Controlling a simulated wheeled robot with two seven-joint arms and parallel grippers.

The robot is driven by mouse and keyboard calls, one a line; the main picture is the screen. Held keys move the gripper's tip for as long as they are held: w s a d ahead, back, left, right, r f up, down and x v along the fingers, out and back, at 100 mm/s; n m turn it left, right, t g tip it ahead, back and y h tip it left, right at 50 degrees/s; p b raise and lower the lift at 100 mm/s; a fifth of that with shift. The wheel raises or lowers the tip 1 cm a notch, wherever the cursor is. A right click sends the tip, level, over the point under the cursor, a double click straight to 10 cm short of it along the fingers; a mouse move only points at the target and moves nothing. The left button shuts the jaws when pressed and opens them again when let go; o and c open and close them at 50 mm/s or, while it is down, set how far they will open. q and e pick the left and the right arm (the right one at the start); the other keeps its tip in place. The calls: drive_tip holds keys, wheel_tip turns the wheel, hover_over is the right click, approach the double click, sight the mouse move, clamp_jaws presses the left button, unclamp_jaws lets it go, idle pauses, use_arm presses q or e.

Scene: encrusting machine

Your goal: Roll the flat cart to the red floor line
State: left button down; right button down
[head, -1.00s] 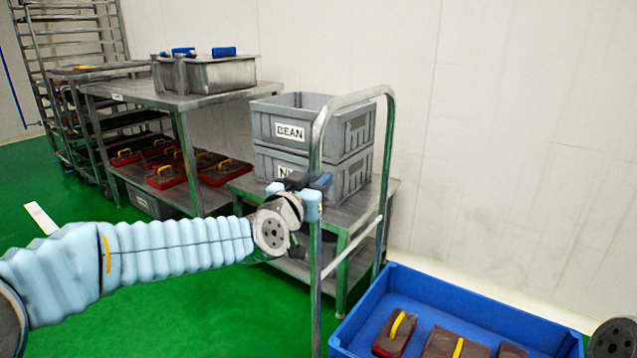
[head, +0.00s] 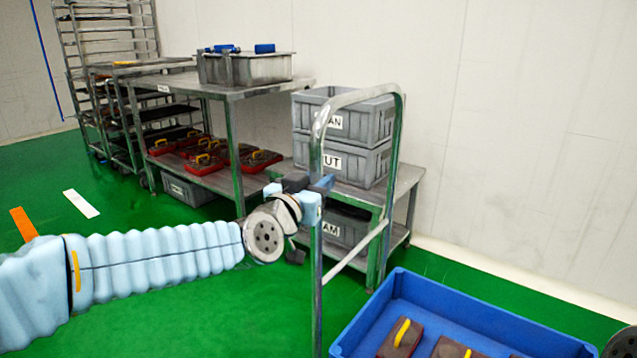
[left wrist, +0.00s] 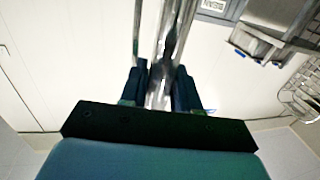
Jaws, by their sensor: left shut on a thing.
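The flat cart shows in the head view by its upright metal push handle (head: 317,270), an inverted U of tube at the middle of the picture. A blue bin (head: 375,318) with brown, yellow-handled blocks is at the lower right by the handle; whether it rests on the cart's deck is out of view. My left gripper (head: 314,197) is shut on the near post of the handle, below its top bend. In the left wrist view the metal post (left wrist: 160,92) runs between the two dark fingers. At the right edge a part of my right arm shows, its gripper outside the picture. No red floor line is in view.
A steel table with grey crates (head: 345,120) stands behind the handle along the white wall. A longer table (head: 190,88) with a metal box and a tall rack (head: 100,60) stand at the left. Green floor with white (head: 81,204) and orange (head: 23,224) marks is open at left.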

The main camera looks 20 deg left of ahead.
use_arm(q)
drive_tip(key=shift+s, duration=0.2)
drive_tip(key=c, duration=0.9)
unclamp_jaws()
drive_tip(key=shift+c, duration=0.2)
drive_tip(key=shift+a, duration=0.1)
drive_tip(key=s+a, duration=0.2)
drive_tip(key=s, duration=1.1)
drive_tip(key=shift+s, duration=0.3)
